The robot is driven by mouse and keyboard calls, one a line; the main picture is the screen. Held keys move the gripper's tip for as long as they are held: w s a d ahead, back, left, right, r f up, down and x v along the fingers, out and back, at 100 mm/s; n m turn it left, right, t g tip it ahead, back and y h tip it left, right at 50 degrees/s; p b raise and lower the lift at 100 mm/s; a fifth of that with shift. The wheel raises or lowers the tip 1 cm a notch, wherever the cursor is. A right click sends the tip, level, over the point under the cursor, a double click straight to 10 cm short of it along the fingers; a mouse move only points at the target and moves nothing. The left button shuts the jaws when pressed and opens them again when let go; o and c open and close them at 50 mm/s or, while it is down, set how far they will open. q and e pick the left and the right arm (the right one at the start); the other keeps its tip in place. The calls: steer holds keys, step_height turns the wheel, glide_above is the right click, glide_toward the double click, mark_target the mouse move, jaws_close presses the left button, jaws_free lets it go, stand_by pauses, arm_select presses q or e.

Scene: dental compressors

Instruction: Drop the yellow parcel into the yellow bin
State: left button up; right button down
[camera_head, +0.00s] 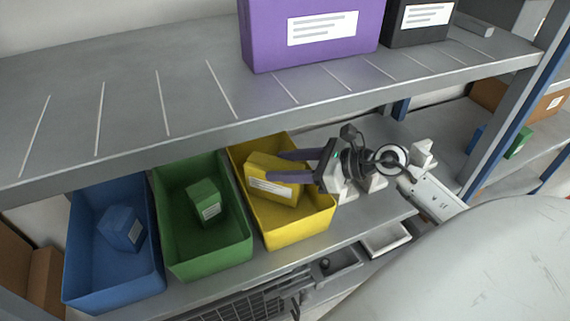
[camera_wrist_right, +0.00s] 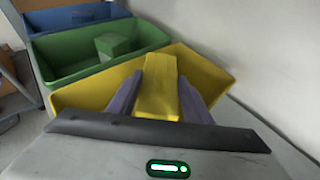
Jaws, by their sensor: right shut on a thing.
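The yellow parcel (camera_head: 272,177) has a white label and is between the two purple fingers of my right gripper (camera_head: 297,168). My right gripper is shut on it and holds it over the yellow bin (camera_head: 306,231), tilted. In the right wrist view the parcel (camera_wrist_right: 158,88) is between the fingers (camera_wrist_right: 160,102), with the yellow bin (camera_wrist_right: 208,70) around and behind it. I cannot tell how far the parcel is above the bin's floor. My left gripper is not in view.
A green bin (camera_head: 207,262) with a green parcel (camera_head: 204,199) and a blue bin (camera_head: 112,289) with a blue parcel (camera_head: 122,229) stand to the left. An upper shelf (camera_head: 130,100) with a purple box (camera_head: 312,32) runs above and behind the bins.

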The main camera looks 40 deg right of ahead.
steer(key=shift+f, duration=0.15)
steer(key=c, duration=1.2)
jaws_free()
steer(key=shift+o, duration=1.4)
